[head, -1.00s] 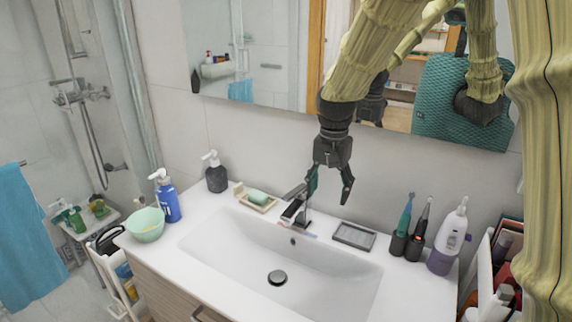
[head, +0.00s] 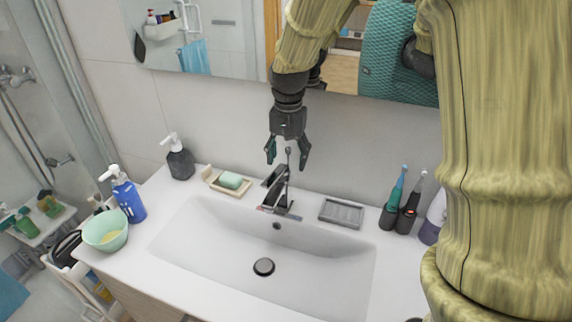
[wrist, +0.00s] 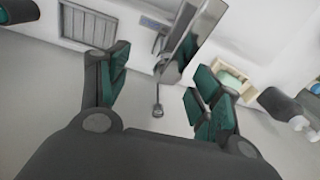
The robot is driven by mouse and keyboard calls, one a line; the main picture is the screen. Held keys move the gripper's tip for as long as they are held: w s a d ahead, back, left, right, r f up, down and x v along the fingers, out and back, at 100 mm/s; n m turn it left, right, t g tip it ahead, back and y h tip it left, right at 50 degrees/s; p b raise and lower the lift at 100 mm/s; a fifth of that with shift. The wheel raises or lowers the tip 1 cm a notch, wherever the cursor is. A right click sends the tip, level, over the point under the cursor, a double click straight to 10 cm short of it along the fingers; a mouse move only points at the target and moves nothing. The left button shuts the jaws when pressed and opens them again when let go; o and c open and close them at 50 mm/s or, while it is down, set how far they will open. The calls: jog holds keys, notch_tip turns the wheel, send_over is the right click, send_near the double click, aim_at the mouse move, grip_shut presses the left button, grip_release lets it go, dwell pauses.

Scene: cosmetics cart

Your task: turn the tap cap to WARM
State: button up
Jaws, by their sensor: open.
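The tap (head: 283,200) stands upright at the back of the white sink, with a flat dark cap (head: 272,175) on top pointing toward the left. Small coloured marks lie at its base; I cannot read any lettering. A thin rod with a small knob (head: 288,151) rises by the tap. My gripper (head: 287,157) is open and points down above and slightly right of the cap, apart from it. In the wrist view the open fingers (wrist: 158,88) have the rod's knob (wrist: 158,111) between them, and the shiny tap (wrist: 186,40) shows beyond.
A soap dish (head: 240,190) with green soap stands left of the tap, a grey ridged tray (head: 341,213) right of it. Toothbrushes (head: 398,200), a dark dispenser (head: 180,160), a blue bottle (head: 128,196) and a green bowl (head: 105,231) stand farther out. The mirror is close behind.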

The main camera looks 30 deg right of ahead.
aim_at(285, 167)
jog(key=shift+g, duration=0.3)
jog(key=w+f, duration=0.1)
jog(key=f, duration=0.1)
jog(key=w+f, duration=0.3)
jog(key=f, duration=0.1)
jog(key=shift+w+f+p, duration=0.15)
jog(key=shift+w+p, duration=0.1)
jog(key=shift+p, duration=0.05)
jog(key=shift+s, duration=0.5)
jog(key=shift+s+r, duration=0.25)
jog(key=shift+s, duration=0.25)
jog(key=shift+s+r, duration=0.25)
jog(key=shift+s, duration=0.2)
jog(key=shift+w+f, duration=0.6)
jog(key=shift+w, duration=0.35)
jog(key=c, duration=0.7)
jog(key=shift+s+d+r, duration=0.1)
jog(key=shift+s+r, duration=0.05)
jog(key=shift+s, duration=0.05)
jog(key=c, duration=0.6)
grip_shut()
